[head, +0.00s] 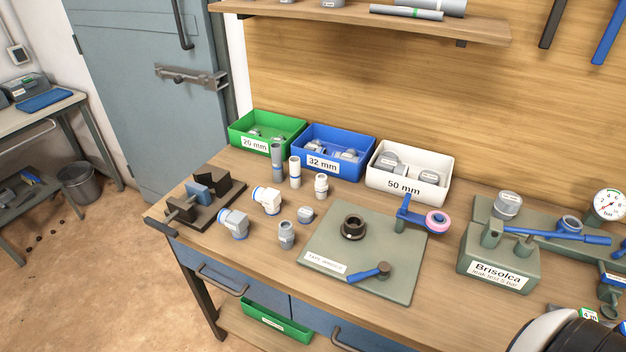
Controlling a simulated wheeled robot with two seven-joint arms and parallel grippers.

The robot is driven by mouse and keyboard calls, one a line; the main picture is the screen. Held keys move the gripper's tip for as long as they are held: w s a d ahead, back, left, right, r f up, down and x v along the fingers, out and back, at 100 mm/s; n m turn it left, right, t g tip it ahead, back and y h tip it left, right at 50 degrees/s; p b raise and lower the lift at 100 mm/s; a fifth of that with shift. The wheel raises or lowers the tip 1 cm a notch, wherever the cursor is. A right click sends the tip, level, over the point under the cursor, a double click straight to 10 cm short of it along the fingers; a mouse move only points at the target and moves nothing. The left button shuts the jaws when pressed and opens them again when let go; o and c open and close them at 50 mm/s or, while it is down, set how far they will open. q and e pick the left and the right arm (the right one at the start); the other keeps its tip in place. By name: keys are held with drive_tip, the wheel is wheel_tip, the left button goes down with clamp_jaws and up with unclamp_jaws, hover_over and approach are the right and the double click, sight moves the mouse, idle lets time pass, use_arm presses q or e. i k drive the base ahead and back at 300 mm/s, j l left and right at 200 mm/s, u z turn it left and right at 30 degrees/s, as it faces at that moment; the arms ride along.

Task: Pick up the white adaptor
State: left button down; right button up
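Several small white and grey pipe fittings stand on the wooden workbench. A short white fitting with a stepped, round body (321,185) stands upright in front of the blue bin and looks most like the white adaptor. A white elbow (266,199) with a blue ring lies to its left. A taller white tube-like fitting (295,171) stands upright behind and left of it. A grey adaptor-like fitting (286,235) stands nearer the front edge. Nothing touches the white adaptor. Neither of my grippers shows in the head view.
Green (240,133), blue (309,161) and white (408,192) bins line the back. A green plate (384,242) and test rig (497,266) stand right. A shelf (380,22) overhangs.

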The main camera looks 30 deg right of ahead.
sight(321, 185)
drive_tip(key=z, duration=1.25)
